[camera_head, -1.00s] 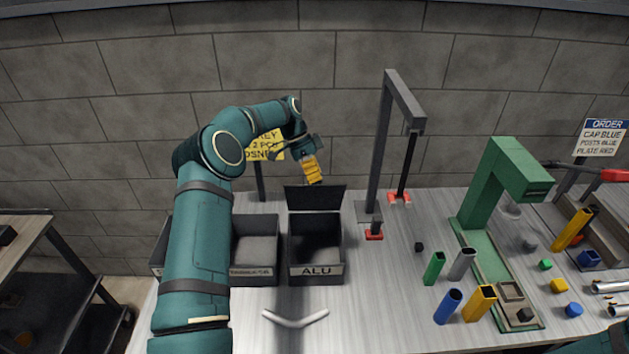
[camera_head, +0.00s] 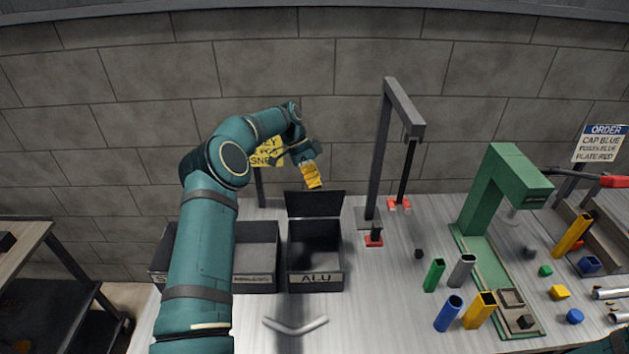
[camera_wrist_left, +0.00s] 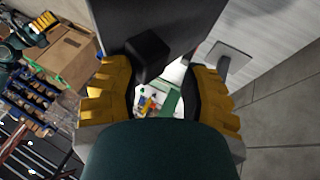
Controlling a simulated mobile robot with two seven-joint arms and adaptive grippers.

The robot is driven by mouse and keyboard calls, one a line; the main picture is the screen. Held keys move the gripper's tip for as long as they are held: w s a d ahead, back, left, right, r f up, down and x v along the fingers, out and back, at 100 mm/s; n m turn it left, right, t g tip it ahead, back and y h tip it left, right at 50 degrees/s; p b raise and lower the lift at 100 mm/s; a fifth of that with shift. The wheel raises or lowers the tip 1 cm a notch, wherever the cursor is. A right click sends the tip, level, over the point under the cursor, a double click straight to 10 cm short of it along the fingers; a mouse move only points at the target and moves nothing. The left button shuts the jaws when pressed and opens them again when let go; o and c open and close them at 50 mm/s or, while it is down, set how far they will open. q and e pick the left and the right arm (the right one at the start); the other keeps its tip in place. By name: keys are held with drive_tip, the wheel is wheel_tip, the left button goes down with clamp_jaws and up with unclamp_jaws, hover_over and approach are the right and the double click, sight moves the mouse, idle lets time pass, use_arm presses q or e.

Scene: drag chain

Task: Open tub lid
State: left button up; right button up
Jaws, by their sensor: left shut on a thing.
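The ALU tub (camera_head: 316,277) is a dark open-topped box on the bench, left of the middle. Its dark lid (camera_head: 314,204) stands raised at the back edge, and the tub's inside shows. My left gripper (camera_head: 312,176) has yellow fingers and sits at the lid's top edge, shut on the lid. In the left wrist view, a dark block (camera_wrist_left: 149,55) on a grey panel shows between the fingers; their exact contact is hard to see. My right gripper is not in view.
A second dark bin (camera_head: 257,257) stands left of the tub, partly behind my left arm. A bent grey tube (camera_head: 295,323) lies in front. A dark post frame (camera_head: 384,150) rises to the right. A green press (camera_head: 490,200) and several coloured tubes stand farther right.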

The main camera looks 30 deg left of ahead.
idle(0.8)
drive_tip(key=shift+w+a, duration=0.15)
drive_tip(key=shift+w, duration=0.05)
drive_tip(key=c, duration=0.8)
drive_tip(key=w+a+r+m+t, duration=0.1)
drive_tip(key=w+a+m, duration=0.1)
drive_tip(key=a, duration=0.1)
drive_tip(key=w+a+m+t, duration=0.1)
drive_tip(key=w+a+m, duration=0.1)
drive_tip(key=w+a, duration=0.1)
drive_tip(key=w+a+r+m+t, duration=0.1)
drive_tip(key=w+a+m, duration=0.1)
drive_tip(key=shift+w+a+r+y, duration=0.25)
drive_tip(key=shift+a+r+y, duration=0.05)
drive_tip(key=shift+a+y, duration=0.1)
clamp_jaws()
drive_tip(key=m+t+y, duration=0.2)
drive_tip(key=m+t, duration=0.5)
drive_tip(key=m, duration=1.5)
approach(312, 197)
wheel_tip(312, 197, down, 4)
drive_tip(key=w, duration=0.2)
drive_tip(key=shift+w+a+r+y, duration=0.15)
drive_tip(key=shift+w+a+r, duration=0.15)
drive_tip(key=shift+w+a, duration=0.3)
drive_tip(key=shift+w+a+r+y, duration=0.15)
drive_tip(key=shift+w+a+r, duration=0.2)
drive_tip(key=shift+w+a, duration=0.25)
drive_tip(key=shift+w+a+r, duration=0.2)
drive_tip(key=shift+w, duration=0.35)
